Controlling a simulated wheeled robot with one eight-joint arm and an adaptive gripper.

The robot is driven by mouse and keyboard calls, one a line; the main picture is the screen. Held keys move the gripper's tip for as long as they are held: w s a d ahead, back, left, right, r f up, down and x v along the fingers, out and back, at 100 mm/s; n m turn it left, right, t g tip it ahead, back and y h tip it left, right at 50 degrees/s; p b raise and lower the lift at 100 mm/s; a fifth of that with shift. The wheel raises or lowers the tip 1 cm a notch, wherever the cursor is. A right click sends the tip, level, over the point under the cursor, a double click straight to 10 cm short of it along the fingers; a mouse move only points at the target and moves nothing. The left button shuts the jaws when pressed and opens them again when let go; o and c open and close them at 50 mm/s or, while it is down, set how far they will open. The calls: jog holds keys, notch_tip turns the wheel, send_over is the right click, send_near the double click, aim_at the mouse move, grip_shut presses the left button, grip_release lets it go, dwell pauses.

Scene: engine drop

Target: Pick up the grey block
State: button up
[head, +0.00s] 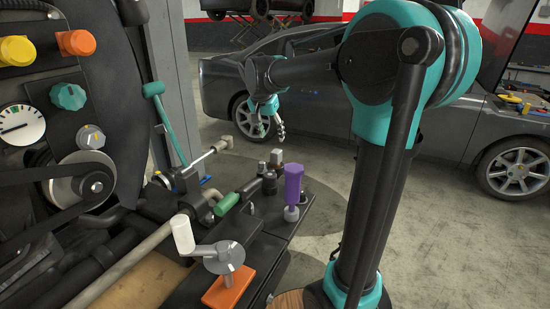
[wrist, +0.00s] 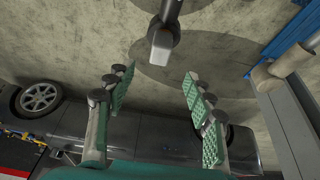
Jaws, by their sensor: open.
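The grey block (head: 276,157) is small and sits at the far end of the dark bench, on or just behind dark, post-like parts; its exact support is unclear. In the wrist view a pale grey block (wrist: 160,46) shows at the end of a dark post, near the top centre. My gripper (head: 271,136) hangs above the block in the head view, apart from it, fingers pointing down. In the wrist view my gripper (wrist: 156,78) has its green-padded fingers wide apart with nothing between them. The block lies beyond the fingertips, roughly midway between them.
A purple tool (head: 293,186) stands upright close to the block, with a dark cylinder (head: 269,183) beside it. A green handle (head: 226,204), a white crank handle (head: 182,236) and an orange block (head: 223,290) are nearer. Machinery fills the left. A grey car (head: 310,95) stands behind open floor.

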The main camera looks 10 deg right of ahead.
aim_at(276, 152)
jog(key=x, duration=1.1)
jog(key=shift+f, duration=0.25)
grip_shut()
